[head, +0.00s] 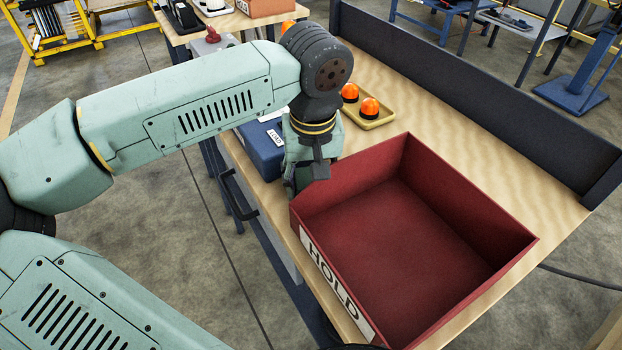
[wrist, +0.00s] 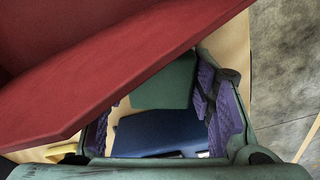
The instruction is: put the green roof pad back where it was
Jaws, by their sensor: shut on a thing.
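My gripper (head: 307,174) hangs just outside the left back corner of the red HOLD box, beside the blue box. In the wrist view a dark green piece, which looks like the green roof pad (wrist: 166,84), sits between the purple-lined fingers. My gripper is shut on it. The red wall hides part of the pad and one finger in that view. In the head view I cannot clearly tell the pad from my gripper's own green parts.
The red HOLD box (head: 325,283) is empty and stands on the wooden top. A blue box (head: 259,150) stands left of my gripper. A yellow tray (head: 379,123) with orange domes lies behind. A dark raised edge (head: 470,95) bounds the far side. Bare wood shows between.

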